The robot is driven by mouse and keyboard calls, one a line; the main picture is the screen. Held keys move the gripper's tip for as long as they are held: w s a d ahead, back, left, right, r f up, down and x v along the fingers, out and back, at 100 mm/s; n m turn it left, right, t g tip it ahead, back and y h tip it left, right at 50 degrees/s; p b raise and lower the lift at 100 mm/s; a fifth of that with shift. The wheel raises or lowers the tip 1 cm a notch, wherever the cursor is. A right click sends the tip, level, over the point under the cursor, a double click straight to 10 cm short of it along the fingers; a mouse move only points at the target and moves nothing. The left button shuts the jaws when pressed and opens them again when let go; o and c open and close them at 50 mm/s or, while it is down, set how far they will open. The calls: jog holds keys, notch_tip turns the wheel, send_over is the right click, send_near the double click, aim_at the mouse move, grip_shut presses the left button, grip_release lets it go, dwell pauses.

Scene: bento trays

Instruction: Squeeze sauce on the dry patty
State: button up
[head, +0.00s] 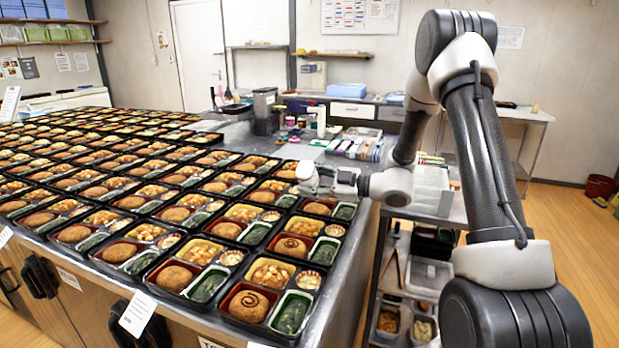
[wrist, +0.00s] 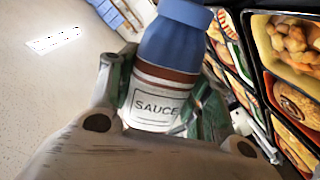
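My gripper (head: 312,178) is above the right edge of the tray counter. In the wrist view my gripper (wrist: 163,95) is closed around a sauce bottle (wrist: 178,40) with a blue top, a brown band and a white label reading SAUCE. The bottle is not clearly made out in the head view. Two patties near the front right carry a dark sauce spiral: the nearest patty (head: 248,305) and the patty behind it (head: 291,247). The patty behind those (head: 316,208), close below my gripper, looks plain. The front patty to the left (head: 173,278) also looks plain. A spiralled patty (wrist: 296,103) shows in the wrist view.
Rows of black bento trays (head: 205,306) cover the counter, with patties, greens and other food. A shelf cart (head: 410,290) with containers stands right of the counter. Bottles and boxes crowd the back of the counter. Open floor (head: 570,250) lies at the right.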

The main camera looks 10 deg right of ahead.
dwell(0.4)
jog(key=c, duration=0.4)
jog(key=shift+w+a, duration=0.2)
jog(key=shift+a, duration=0.15)
jog(key=shift+s+d, duration=0.1)
jog(key=shift+d, duration=0.05)
jog(key=shift+s+d, duration=0.35)
jog(key=shift+d, duration=0.2)
jog(key=o, duration=0.4)
